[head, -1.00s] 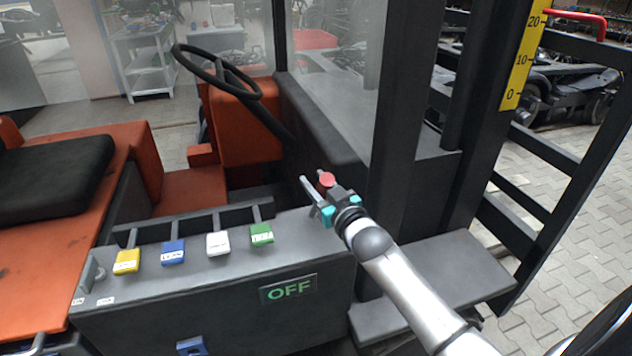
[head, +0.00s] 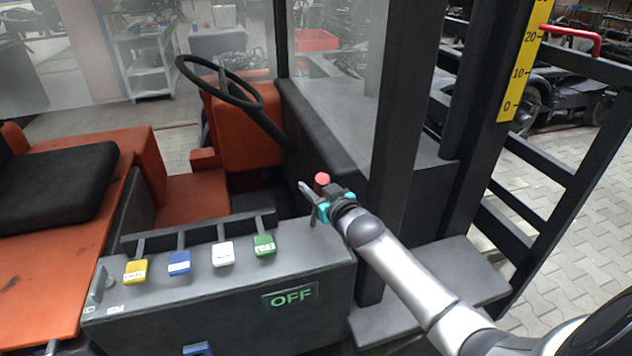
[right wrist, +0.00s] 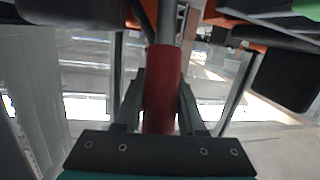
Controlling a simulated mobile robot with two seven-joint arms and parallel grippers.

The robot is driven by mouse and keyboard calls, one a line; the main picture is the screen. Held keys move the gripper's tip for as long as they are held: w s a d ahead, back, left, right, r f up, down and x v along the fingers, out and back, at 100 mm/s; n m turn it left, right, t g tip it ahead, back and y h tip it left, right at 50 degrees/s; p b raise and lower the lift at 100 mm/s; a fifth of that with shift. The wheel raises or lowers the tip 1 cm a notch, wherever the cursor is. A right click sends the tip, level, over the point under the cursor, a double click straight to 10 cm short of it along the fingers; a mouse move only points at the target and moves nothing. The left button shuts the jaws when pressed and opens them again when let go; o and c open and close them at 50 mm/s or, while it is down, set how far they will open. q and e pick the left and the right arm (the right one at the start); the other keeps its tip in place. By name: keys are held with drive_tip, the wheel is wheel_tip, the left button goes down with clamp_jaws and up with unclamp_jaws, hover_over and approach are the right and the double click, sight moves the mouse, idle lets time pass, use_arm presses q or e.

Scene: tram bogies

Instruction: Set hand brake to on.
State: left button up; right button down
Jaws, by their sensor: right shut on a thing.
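The hand brake lever has a red grip, and its red end (head: 322,179) shows just above my right gripper (head: 316,200) in the head view. In the right wrist view the red grip (right wrist: 162,90) stands between the two fingers, with a grey rod above it. My right gripper is shut on this grip, at the right end of the grey console (head: 220,315). The lever's foot is hidden in the head view. A sign (head: 290,296) on the console front reads OFF in green. My left gripper is not in view.
A steering wheel (head: 220,82) stands behind. A dark post (head: 400,120) rises close to the right of my gripper.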

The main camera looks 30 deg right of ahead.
drive_tip(key=shift+w+d+g+y+p, duration=0.15)
drive_tip(key=shift+w+d+g+p, duration=0.1)
drive_tip(key=shift+w+g+p, duration=0.6)
drive_tip(key=shift+w+d+g+y+p, duration=0.15)
drive_tip(key=shift+w+g+p, duration=0.35)
drive_tip(key=shift+w, duration=0.5)
drive_tip(key=shift+w+d+g+y+p, duration=0.1)
drive_tip(key=shift+w+d+g+p, duration=0.2)
drive_tip(key=shift+w+g+p, duration=0.4)
drive_tip(key=shift+w+r+m, duration=0.1)
drive_tip(key=shift+w+m, duration=0.15)
drive_tip(key=shift+m, duration=0.05)
drive_tip(key=c, duration=0.9)
unclamp_jaws()
drive_tip(key=o, duration=0.4)
drive_tip(key=shift+w, duration=0.15)
